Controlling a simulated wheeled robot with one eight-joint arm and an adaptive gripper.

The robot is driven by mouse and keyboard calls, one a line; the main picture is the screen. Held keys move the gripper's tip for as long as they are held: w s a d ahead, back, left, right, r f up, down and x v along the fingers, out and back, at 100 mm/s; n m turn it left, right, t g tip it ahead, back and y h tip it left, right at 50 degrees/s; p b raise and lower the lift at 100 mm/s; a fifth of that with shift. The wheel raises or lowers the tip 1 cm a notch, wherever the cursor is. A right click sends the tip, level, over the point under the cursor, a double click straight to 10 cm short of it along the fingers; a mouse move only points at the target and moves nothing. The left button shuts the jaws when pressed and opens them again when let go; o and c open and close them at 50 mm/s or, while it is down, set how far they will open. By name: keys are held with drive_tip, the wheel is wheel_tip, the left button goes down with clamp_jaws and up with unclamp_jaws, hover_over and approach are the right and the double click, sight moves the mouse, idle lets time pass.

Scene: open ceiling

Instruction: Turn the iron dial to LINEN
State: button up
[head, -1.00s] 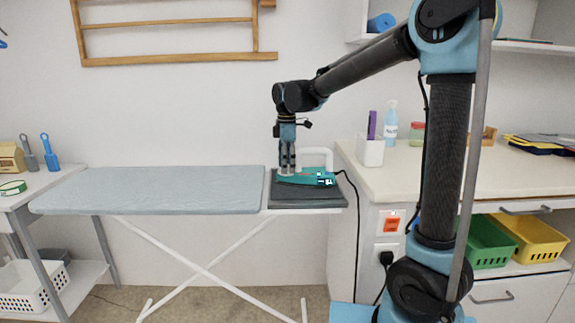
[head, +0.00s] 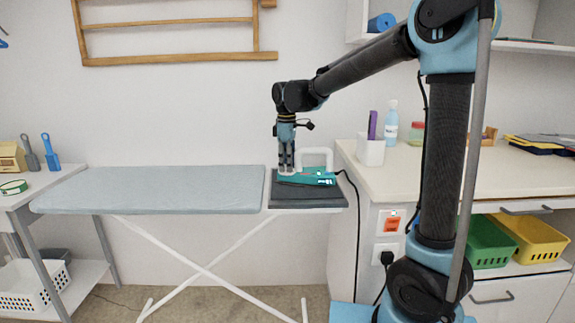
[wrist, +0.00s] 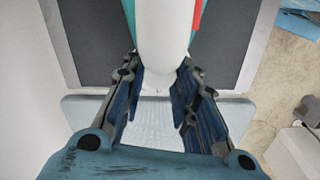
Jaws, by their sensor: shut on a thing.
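The iron (head: 308,178), teal with a white looped handle, stands on the dark rest pad (head: 330,195) at the right end of the ironing board. My gripper (head: 286,174) points down at the iron's left end, its fingers against it. In the wrist view my gripper (wrist: 158,68) has its two fingers on either side of the iron's white front part (wrist: 160,35), shut on the iron there. The dial and its LINEN mark cannot be made out; the fingers and white body hide that spot. A small lit panel shows on the iron's right side.
The pale blue ironing board (head: 150,190) is bare to the left. A white counter (head: 460,175) stands close on the right, with a white cup (head: 370,152) and bottle (head: 391,122). The iron's black cord hangs beside the counter.

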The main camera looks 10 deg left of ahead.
idle(0.4)
drive_tip(key=o, duration=1.1)
drive_tip(key=shift+r, duration=0.1)
wheel_tip(320, 180, up, 12)
drive_tip(key=shift+f, duration=0.15)
